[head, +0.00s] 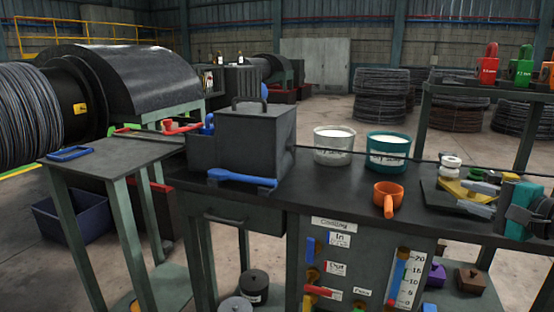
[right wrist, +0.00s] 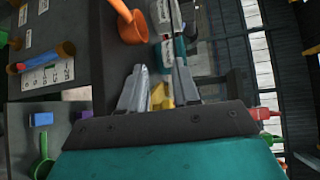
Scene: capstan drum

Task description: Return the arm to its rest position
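My right gripper (head: 470,197) comes in from the right edge in the head view, with its teal wrist (head: 522,205) at the far right. Its two grey fingers point left and are apart, with nothing seen held between them. In the right wrist view the gripper (right wrist: 158,82) also shows a gap between its fingers. A yellow piece (head: 452,187) with a white knobbed part (head: 451,165) is by the fingertips over the dark bench; I cannot tell whether they touch. The yellow piece also shows between the fingers in the right wrist view (right wrist: 160,96). My left gripper is not in view.
An orange ladle-like cup (head: 388,194) stands left of the gripper on the bench (head: 330,196). A white tub (head: 333,148) and a teal tub (head: 388,155) stand behind. A shelf (head: 470,91) with coloured weights rises at the back right.

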